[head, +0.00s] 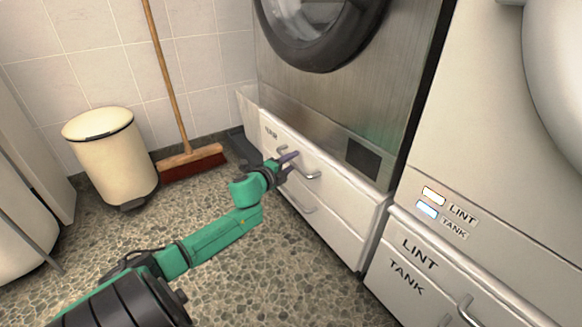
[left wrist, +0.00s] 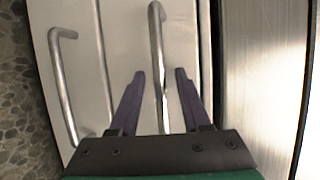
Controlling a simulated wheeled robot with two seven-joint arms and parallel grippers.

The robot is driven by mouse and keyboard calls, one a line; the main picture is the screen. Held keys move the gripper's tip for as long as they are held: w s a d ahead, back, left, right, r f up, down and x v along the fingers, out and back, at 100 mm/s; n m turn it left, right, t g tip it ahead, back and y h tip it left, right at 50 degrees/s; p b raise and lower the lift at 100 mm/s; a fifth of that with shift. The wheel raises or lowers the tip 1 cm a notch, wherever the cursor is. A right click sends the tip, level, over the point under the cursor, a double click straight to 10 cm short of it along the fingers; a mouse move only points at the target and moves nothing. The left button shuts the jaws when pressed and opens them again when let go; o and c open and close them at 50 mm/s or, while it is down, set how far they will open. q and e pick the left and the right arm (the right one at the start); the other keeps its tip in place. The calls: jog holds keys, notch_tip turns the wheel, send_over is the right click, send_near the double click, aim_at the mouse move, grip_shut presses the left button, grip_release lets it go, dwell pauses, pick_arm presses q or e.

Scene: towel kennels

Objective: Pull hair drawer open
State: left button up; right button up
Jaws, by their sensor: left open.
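The hair drawer (head: 325,188) is the white upper front below the steel machine, with a dark label at its left end that is small and blurred. Its bar handle (head: 311,173) is partly hidden by my left gripper (head: 288,160). In the left wrist view the handle (left wrist: 157,40) runs between the two dark purple fingers of my left gripper (left wrist: 160,76). The fingers are open, with a gap visible on both sides of the bar. I cannot tell from the head view whether the drawer stands slightly out. My right gripper is not in view.
A second handle (head: 302,204) sits lower on the white front; it also shows in the left wrist view (left wrist: 62,85). LINT and TANK fronts (head: 420,270) stand at right. A cream bin (head: 112,160) and a broom (head: 190,162) stand by the wall. The pebbled floor (head: 285,275) before the drawer is clear.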

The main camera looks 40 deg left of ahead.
pick_arm(q)
grip_shut()
jog(key=shift+d, duration=0.1)
dwell(1.2)
